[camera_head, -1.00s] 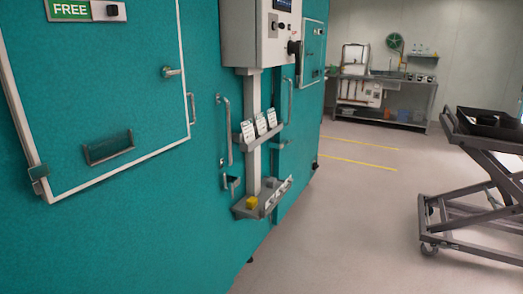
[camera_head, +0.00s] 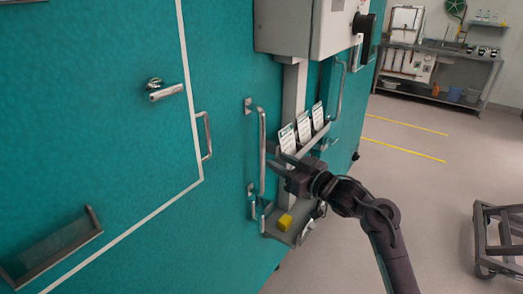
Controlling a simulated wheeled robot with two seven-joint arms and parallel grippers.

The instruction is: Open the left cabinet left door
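A teal cabinet front (camera_head: 225,60) fills the left and middle. A white-edged door panel (camera_head: 90,110) in it has a lever handle (camera_head: 166,91) and a short bar handle (camera_head: 205,136) at its right edge. Farther right, a long vertical bar handle (camera_head: 262,140) stands out from the teal front. My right gripper (camera_head: 273,160) is beside this long handle, its fingers apart and pointing left at the bar. I cannot tell whether the bar is between the fingers. No open door shows. My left gripper is not in view.
A control box (camera_head: 290,30) on a grey post overhangs the cabinet front. Below it are white cards (camera_head: 303,127) and a small shelf with a yellow block (camera_head: 285,222). A cart (camera_head: 497,235) stands at right, a workbench (camera_head: 435,75) at the back. Floor between is clear.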

